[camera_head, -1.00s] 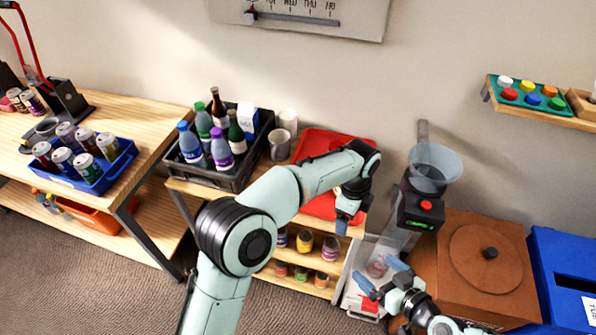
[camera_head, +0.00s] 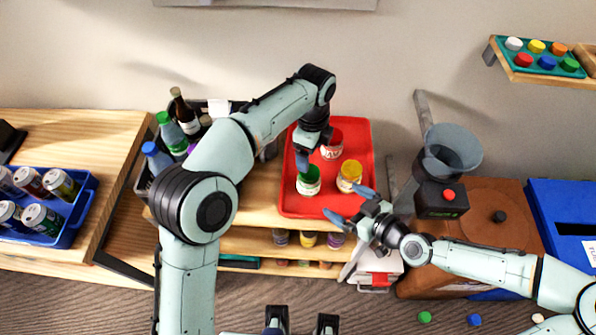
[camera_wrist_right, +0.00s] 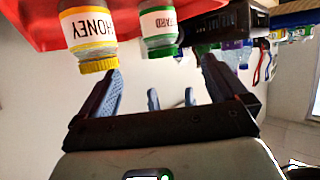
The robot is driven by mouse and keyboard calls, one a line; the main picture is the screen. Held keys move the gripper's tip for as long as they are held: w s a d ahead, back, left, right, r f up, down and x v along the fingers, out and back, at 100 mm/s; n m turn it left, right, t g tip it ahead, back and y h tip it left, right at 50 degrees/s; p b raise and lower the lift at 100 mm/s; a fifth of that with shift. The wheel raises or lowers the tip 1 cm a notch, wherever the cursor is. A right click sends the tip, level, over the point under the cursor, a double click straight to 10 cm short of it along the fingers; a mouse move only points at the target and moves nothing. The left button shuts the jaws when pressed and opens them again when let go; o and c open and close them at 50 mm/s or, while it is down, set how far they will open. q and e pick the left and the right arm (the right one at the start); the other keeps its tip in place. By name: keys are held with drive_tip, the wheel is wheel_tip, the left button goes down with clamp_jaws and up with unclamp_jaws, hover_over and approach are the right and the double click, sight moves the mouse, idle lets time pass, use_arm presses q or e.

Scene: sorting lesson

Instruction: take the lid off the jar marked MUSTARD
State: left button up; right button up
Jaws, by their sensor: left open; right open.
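The jar marked MUSTARD has a green lid on; in the head view this green-lidded jar (camera_head: 308,181) stands on the red tray (camera_head: 361,133). In the right wrist view the picture is upside down and the MUSTARD jar (camera_wrist_right: 158,22) shows only its last letters. My left gripper (camera_head: 303,160) is open, just above and behind it, apart from the lid as far as I can tell. My right gripper (camera_head: 349,203) is open and empty at the tray's front right, near the yellow-lidded HONEY jar (camera_head: 350,176); that jar (camera_wrist_right: 88,30) shows close by in the wrist view.
A red-lidded jar (camera_head: 333,144) stands behind on the tray. A bottle crate (camera_head: 146,178) is at left, partly behind my left arm. A grinder-like machine with a funnel (camera_head: 455,150) stands right of the tray. Coloured discs (camera_head: 424,317) lie on the floor.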

sight(310, 172)
use_arm(q)
drive_tip(key=shift+s+d+r, duration=0.1)
drive_tip(key=shift+s+d, duration=0.05)
use_arm(e)
drive_tip(key=x, duration=1.3)
drive_tip(key=shift+w+a, duration=0.1)
clamp_jaws()
use_arm(q)
drive_tip(key=m, duration=0.4)
drive_tip(key=shift+f+m, duration=0.3)
drive_tip(key=shift+f, duration=0.25)
wheel_tip(310, 172, down, 7)
use_arm(e)
drive_tip(key=shift+r, duration=0.1)
